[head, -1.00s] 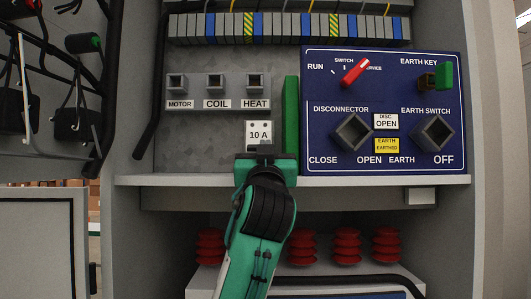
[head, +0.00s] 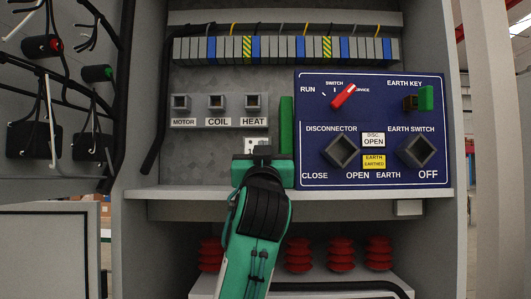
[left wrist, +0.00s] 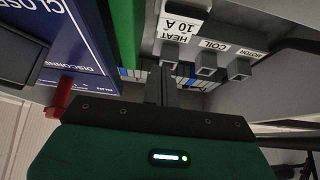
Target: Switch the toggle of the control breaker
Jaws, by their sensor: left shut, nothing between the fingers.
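Three small grey square-fronted units stand in a row on the cabinet's back panel: MOTOR (head: 181,102), COIL (head: 217,102) and HEAT (head: 252,102). No label reads "control", so I cannot tell which is the control breaker. A white 10 A label (head: 255,141) sits below HEAT, partly hidden by my left gripper. My left gripper (head: 262,150) is shut and empty, just below HEAT and in front of that label. In the left wrist view its fingers (left wrist: 160,86) are together, with HEAT (left wrist: 170,51) beyond them; contact cannot be told. My right gripper is not in view.
A green upright bar (head: 286,125) stands just right of my left gripper. The blue panel (head: 310,165) beside it carries a red switch (head: 344,96) and two square knobs. A shelf edge (head: 170,193) runs below; red insulators (head: 298,254) stand underneath.

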